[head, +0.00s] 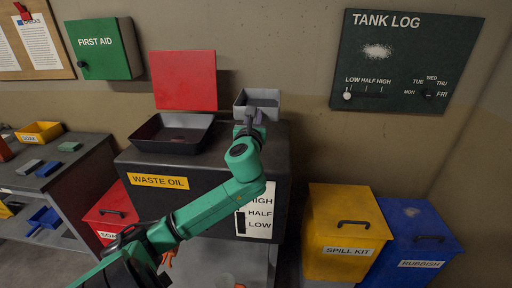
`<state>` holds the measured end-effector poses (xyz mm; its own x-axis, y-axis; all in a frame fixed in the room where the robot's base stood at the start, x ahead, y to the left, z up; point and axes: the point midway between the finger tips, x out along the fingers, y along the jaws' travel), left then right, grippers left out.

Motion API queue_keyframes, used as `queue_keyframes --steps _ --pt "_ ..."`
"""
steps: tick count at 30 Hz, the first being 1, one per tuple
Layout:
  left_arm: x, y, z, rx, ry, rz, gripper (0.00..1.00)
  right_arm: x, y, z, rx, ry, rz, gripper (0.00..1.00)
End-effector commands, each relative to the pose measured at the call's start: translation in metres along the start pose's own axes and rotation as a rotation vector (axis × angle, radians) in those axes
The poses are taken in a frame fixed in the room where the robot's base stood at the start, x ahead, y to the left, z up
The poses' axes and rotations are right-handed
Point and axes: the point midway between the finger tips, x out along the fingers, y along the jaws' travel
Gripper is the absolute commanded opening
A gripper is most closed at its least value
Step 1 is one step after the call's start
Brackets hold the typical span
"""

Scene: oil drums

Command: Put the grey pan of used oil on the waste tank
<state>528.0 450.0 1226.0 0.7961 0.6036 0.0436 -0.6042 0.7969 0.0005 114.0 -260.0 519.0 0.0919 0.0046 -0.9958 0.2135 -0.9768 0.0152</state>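The grey pan (258,95) is a small open box shape at the back right of the waste tank's top. The dark waste tank (212,185) has a yellow "WASTE OIL" label and a wide black tray (173,143) on its top left. My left gripper (254,114) is at the pan's near wall. The fingers overlap that wall, and I cannot tell whether they are shut on it. I also cannot tell whether the pan rests on the tank or is just above it. The pan's inside is mostly out of sight. My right gripper is not in view.
A red panel (184,80) stands behind the black tray. A yellow spill kit bin (340,230) and a blue rubbish bin (410,245) stand right of the tank. A red bin (112,212) and a workbench (68,170) with small items are at left. The tank log board (405,60) hangs at right.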

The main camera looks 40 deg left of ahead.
Motion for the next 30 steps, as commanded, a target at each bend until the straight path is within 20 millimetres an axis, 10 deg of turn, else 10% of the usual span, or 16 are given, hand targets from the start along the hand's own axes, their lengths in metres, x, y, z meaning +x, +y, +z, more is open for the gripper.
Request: queue_keyframes --steps 6,15,27,28,30 --pt "-0.003 0.001 -0.075 0.001 0.003 0.002 0.00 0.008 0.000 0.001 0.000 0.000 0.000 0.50" --pt "-0.005 0.001 -0.130 0.002 0.000 0.002 0.00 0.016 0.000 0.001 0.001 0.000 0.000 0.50" --pt "-0.006 0.001 -0.144 0.000 -0.004 0.001 0.00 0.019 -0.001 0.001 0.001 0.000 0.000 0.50" --pt "-0.006 0.001 -0.144 -0.001 -0.002 0.001 0.30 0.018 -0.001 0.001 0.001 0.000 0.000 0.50" --pt "-0.006 0.001 -0.144 0.000 -0.002 0.001 0.52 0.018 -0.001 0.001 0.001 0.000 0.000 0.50"
